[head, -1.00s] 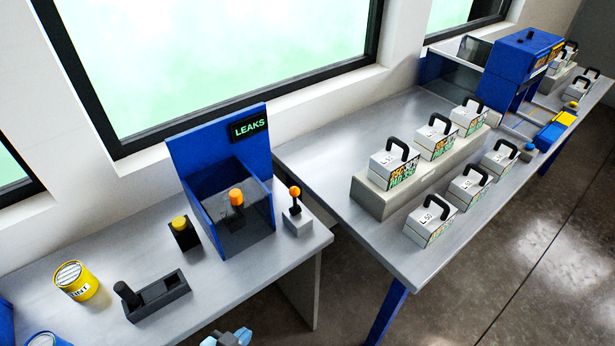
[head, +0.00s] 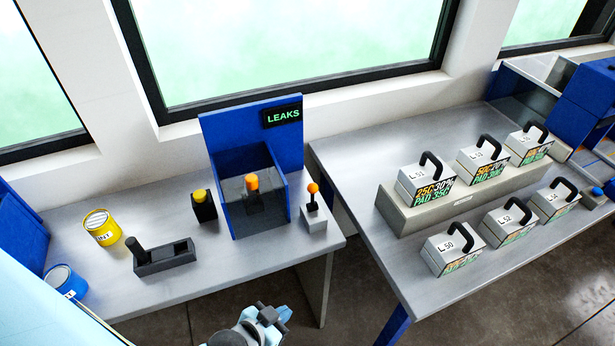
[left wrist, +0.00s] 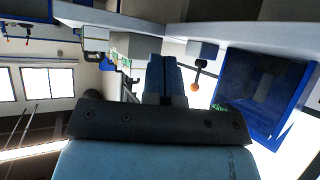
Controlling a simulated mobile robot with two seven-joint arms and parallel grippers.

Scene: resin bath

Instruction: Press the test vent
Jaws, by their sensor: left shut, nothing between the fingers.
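A blue open-topped box with a lit LEAKS sign (head: 283,116) stands on the left bench. Inside, behind a dark clear front, is an orange-capped dark piece (head: 252,188). Left of the box is a black block with a yellow button (head: 201,197); right of it is a grey block with an orange-ball lever (head: 313,193). No part is labelled test vent, so I cannot tell which it is. My left gripper (head: 272,316) is shut and empty, in front of the bench edge, apart from everything. In the left wrist view its fingers (left wrist: 165,78) are together, beside the orange ball (left wrist: 195,87). My right gripper is not in view.
A dark grey two-slot holder (head: 163,258), a yellow tin (head: 102,227) and a blue tin (head: 65,281) stand on the left bench (head: 215,268). The right bench (head: 400,262) holds several handled weights, some on a grey riser (head: 445,206). A gap separates the benches.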

